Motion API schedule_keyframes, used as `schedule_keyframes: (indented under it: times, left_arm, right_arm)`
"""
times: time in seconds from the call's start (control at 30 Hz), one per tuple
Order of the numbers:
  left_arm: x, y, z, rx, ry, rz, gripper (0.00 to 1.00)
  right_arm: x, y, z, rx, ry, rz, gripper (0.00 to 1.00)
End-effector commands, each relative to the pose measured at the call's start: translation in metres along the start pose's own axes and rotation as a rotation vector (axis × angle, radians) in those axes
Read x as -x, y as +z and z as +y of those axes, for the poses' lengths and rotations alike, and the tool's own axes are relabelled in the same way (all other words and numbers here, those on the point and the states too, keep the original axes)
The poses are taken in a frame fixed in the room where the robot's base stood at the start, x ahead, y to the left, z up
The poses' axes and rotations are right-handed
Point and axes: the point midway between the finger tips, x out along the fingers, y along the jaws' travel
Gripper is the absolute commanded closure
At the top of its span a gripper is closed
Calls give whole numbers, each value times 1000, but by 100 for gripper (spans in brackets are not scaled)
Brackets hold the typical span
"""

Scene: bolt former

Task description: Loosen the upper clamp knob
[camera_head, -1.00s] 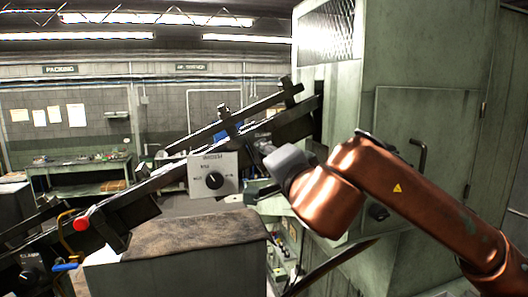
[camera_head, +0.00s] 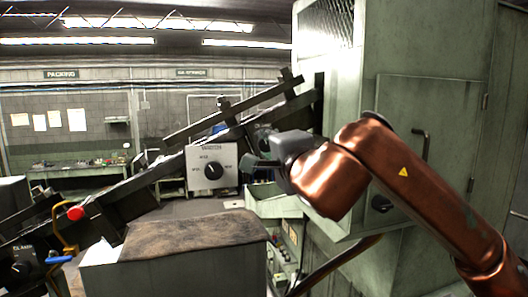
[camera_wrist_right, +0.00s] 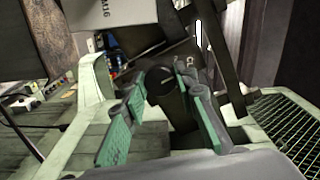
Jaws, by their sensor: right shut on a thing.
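The upper clamp knob (camera_wrist_right: 160,83) is a dark round knob on a dark plate with partly visible "CL" lettering. In the right wrist view it sits between the two green-padded fingers of my right gripper (camera_wrist_right: 162,102), which is shut on it. In the head view my right gripper (camera_head: 262,150) reaches the upper end of the sloping black rail (camera_head: 140,181), just right of a grey dial box (camera_head: 203,186). The knob is mostly hidden there by the gripper. My left gripper is not in view.
A second knob marked "CLAMP" (camera_head: 22,268) is at the lower left, near a red cap (camera_head: 75,213) and a blue-tipped lever (camera_head: 58,260). A large green cabinet (camera_head: 345,150) stands close on the right. A brown-topped block (camera_head: 190,235) fills the front.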

Motion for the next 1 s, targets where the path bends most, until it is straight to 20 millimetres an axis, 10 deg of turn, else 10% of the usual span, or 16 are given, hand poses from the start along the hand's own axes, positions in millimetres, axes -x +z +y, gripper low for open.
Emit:
schedule_keyframes:
  times: [1.0]
  left_arm:
    - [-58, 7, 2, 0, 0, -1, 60]
  right_arm:
    - [0, 0, 2, -610, 2, 1, 100]
